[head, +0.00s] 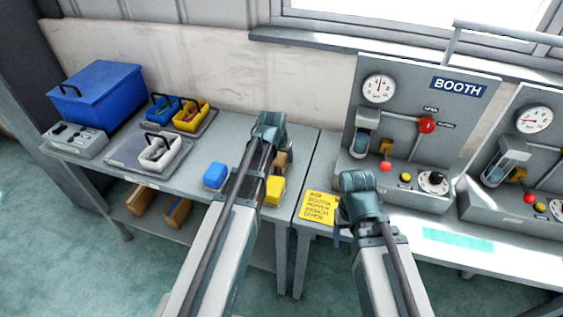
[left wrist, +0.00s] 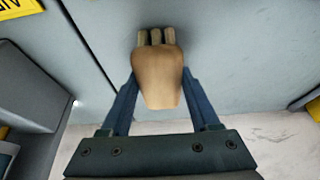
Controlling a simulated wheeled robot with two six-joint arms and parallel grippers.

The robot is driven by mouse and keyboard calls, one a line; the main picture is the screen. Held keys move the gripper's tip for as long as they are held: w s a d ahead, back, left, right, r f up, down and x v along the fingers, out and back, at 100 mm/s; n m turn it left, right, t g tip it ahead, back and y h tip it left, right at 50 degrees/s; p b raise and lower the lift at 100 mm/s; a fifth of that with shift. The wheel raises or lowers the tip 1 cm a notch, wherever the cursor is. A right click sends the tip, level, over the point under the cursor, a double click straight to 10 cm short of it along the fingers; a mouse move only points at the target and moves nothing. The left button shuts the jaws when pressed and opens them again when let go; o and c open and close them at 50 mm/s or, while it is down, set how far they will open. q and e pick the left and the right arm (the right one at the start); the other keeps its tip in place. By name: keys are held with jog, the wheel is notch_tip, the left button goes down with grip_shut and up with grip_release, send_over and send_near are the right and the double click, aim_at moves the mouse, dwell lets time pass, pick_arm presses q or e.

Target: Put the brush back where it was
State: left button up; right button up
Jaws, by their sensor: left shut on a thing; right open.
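The brush (left wrist: 157,75) has a tan wooden body and short bristle tufts at its far end. In the left wrist view it sits between the two blue fingers of my left gripper (left wrist: 160,88), which is shut on it, over the grey tabletop. In the head view a tan bit of the brush (head: 283,160) shows just below my left gripper (head: 270,130); the rest is hidden by my arm. I cannot tell whether the brush touches the table. My right gripper (head: 361,196) is open above the front of the booth bench, its fingers mostly hidden.
A blue block (head: 216,175) and a yellow block (head: 275,190) are near my left arm. Trays with small caddies (head: 160,150) and a blue box (head: 98,92) stand further left. A yellow card (head: 319,207) lies on the bench by the gauge booth (head: 412,120).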

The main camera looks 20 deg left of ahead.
pick_arm(q)
jog(key=shift+f, duration=0.1)
pick_arm(e)
jog(key=shift+f, duration=0.15)
pick_arm(q)
jog(key=shift+f, duration=0.1)
jog(key=shift+f, duration=0.15)
pick_arm(e)
jog(key=shift+f, duration=0.2)
pick_arm(q)
jog(key=o, duration=1.2)
pick_arm(e)
jog(key=shift+r, duration=0.1)
pick_arm(q)
jog(key=p+v, duration=1.2)
jog(key=v, duration=0.1)
jog(key=s+d+f+m+g, duration=0.1)
jog(key=s+d+g, duration=0.1)
jog(key=s+d, duration=0.4)
jog(key=s+d+f+m+g+y, duration=0.1)
jog(key=s+d+m+g, duration=0.1)
jog(key=s+d, duration=0.5)
jog(key=s+g, duration=0.1)
jog(key=s, duration=0.4)
jog(key=shift+s+d+y+b, duration=0.25)
jog(key=shift+s+y+b, duration=0.05)
jog(key=shift+s, duration=0.1)
pick_arm(e)
notch_tip(320, 180, up, 11)
jog(key=shift+r, duration=0.15)
